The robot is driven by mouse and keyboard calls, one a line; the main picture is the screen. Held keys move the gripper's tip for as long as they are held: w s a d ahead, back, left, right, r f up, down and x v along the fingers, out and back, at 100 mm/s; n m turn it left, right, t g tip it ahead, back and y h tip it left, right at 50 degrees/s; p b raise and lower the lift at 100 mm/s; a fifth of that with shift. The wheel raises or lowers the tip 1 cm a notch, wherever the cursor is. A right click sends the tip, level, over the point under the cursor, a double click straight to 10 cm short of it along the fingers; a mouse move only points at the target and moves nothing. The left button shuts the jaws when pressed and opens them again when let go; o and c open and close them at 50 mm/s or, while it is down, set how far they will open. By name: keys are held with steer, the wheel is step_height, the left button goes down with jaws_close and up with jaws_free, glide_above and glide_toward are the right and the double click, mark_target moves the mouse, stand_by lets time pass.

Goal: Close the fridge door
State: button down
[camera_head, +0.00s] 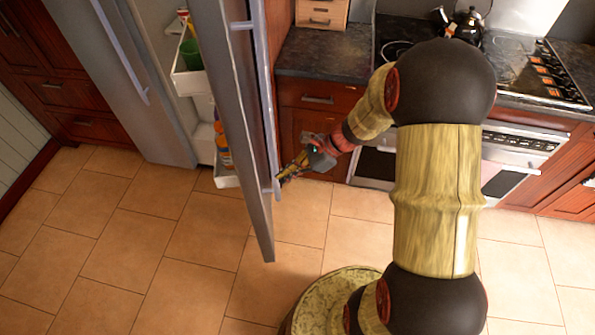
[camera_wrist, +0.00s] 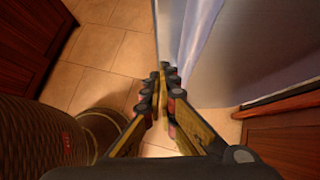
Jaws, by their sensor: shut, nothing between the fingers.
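The grey fridge door (camera_head: 226,90) stands open, seen nearly edge-on in the head view. Its shelves (camera_head: 187,82) hold a green item and an orange bottle (camera_head: 223,150) on the left side. A long vertical handle (camera_head: 268,110) runs down its right side. My gripper (camera_head: 282,180) is at the handle's lower end, on the outer side of the door. In the wrist view my gripper (camera_wrist: 164,72) is shut and empty, its fingertips close to the pale handle (camera_wrist: 196,35) and grey door face (camera_wrist: 250,50). I cannot tell whether they touch it.
A second grey fridge door (camera_head: 100,65) with a handle is at the left. Red-brown cabinets, an oven (camera_head: 510,155) and a stove with a kettle (camera_head: 466,25) line the back right. The tiled floor (camera_head: 130,245) left of the open door is clear.

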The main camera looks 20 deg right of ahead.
steer(key=shift+w+a+f+b, duration=0.1)
steer(key=shift+w+a+b, duration=0.2)
steer(key=shift+a, duration=0.75)
steer(key=shift+w+a+f+b, duration=0.15)
steer(key=shift+w+a, duration=0.25)
steer(key=shift+a, duration=0.65)
steer(key=shift+r, duration=0.1)
